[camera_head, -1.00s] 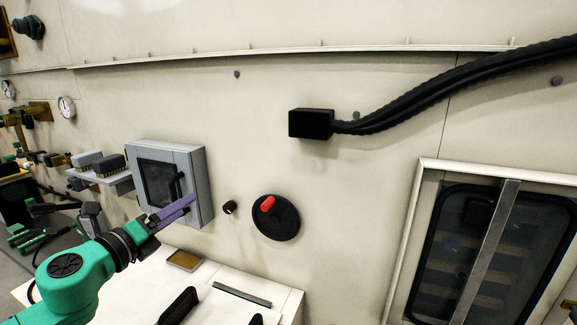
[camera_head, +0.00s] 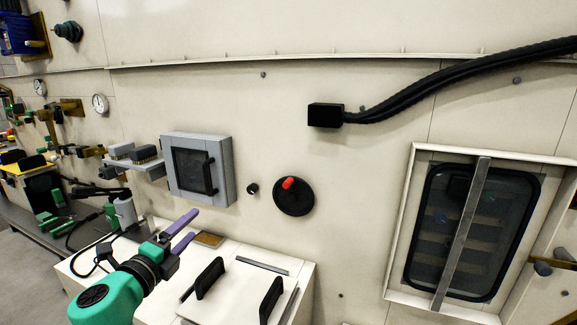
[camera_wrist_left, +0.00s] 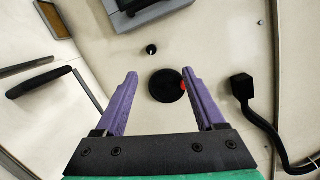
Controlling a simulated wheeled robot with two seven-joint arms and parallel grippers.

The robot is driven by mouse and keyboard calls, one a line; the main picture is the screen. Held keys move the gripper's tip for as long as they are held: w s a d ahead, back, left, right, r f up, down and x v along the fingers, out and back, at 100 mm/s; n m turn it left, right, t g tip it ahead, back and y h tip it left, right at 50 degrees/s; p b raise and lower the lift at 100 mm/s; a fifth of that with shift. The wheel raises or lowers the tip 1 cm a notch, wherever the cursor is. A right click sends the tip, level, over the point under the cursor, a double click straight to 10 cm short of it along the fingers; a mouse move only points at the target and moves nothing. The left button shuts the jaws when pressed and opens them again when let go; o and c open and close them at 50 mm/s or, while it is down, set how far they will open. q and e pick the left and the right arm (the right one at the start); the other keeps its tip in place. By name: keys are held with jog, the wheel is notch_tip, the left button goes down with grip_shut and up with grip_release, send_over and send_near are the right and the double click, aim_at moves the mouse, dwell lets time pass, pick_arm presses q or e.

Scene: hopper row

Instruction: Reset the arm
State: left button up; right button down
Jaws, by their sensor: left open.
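My left gripper (camera_head: 188,231) comes in from the lower left in the head view, with purple fingers spread and nothing between them. In the left wrist view its two fingers (camera_wrist_left: 159,92) are apart, above and in front of the wall. A black round disc with a red knob (camera_head: 293,196) is on the wall to the right of the gripper; it also shows between the fingertips in the left wrist view (camera_wrist_left: 166,86), apart from them as far as I can tell. A grey box with a dark window (camera_head: 224,181) is on the wall above the gripper. My right gripper is not in view.
A white cabinet top (camera_head: 225,277) with black handles (camera_head: 210,278) is below the gripper. A black cable (camera_head: 440,85) runs from a black block (camera_head: 325,115) on the wall. A framed window (camera_head: 412,220) is at the right. Gauges and tools crowd the left.

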pick_arm(q)
jog(key=s+a+f+n+g+y, duration=0.1)
jog(key=s+f+n+g+y, duration=0.3)
jog(key=s+f+n, duration=0.65)
jog(key=s+a+f+n+g+y, duration=0.1)
jog(key=s+f+n+g, duration=0.6)
jog(key=f, duration=0.7)
jog(key=s+f+n+g, duration=0.2)
jog(key=s+f+n, duration=0.25)
jog(key=s, duration=0.45)
jog(key=s+f+g+b, duration=0.1)
jog(key=s+f+b, duration=0.15)
jog(key=f, duration=1.35)
jog(key=s+f+g+b, duration=0.15)
jog(key=f+b, duration=0.25)
jog(key=f, duration=1.3)
jog(key=s+a+f+b, duration=0.2)
jog(key=s+f+b, duration=0.1)
jog(key=s+f, duration=1.2)
jog(key=shift+s+f+g+h, duration=0.15)
jog(key=shift+s+g+h, duration=0.15)
jog(key=shift+g, duration=0.05)
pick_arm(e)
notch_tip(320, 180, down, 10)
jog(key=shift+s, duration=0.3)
pick_arm(q)
jog(key=shift+a, duration=0.1)
